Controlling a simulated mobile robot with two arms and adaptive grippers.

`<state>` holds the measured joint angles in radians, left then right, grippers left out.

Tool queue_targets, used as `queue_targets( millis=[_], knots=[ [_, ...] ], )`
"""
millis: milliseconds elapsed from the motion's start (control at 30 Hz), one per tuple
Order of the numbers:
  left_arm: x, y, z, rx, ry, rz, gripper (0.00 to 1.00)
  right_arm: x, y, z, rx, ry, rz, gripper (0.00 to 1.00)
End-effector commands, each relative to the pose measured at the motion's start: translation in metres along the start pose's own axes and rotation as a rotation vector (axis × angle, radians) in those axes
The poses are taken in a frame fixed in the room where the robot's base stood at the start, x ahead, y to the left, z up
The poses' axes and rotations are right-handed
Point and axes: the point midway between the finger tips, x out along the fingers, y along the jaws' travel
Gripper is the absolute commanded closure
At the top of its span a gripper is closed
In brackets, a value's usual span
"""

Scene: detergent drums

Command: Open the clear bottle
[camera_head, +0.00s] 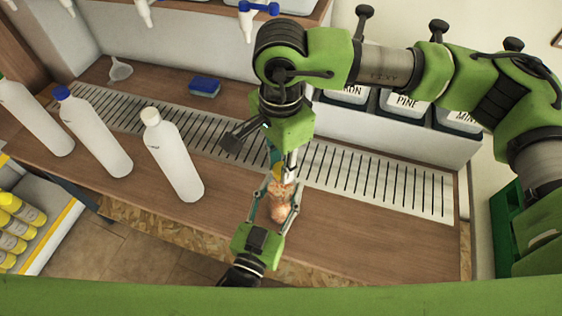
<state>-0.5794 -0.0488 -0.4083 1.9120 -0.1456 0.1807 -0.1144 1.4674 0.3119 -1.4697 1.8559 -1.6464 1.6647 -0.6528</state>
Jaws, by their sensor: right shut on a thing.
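The clear bottle (281,211) has orange-pink contents and stands near the counter's front edge, partly hidden by both grippers. A bit of yellow (276,172) shows at its top. My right gripper (287,170) reaches down from above and is shut on the bottle's top; its contact there is partly hidden. My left gripper (276,200) comes from the front edge, with one finger on each side of the bottle's body. Whether those fingers press on the bottle is not clear.
Three white bottles, with green (32,115), blue (92,131) and white (171,154) caps, stand left. A blue sponge (204,87) and funnel (120,69) lie behind the slotted drain strip (380,182). Labelled drums (403,104) stand behind right. The right counter (385,245) is clear.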

Motion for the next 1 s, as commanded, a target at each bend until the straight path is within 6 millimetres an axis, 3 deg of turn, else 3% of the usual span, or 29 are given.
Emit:
queue_targets(
  millis=[700,867,1000],
  knots=[
    [-0.0002,-0.0006,0.0007,0.000,-0.001,-0.001,1.00,-0.0011,0.0002,-0.0013,-1.308,0.001,0.001,1.00],
    [-0.0002,-0.0006,0.0007,0.000,-0.001,-0.001,1.00,-0.0011,0.0002,-0.0013,-1.443,0.001,0.001,1.00],
    [-0.0002,-0.0006,0.0007,0.000,-0.001,-0.001,1.00,-0.0010,0.0002,-0.0011,-1.436,0.001,0.001,1.00]
  ],
)
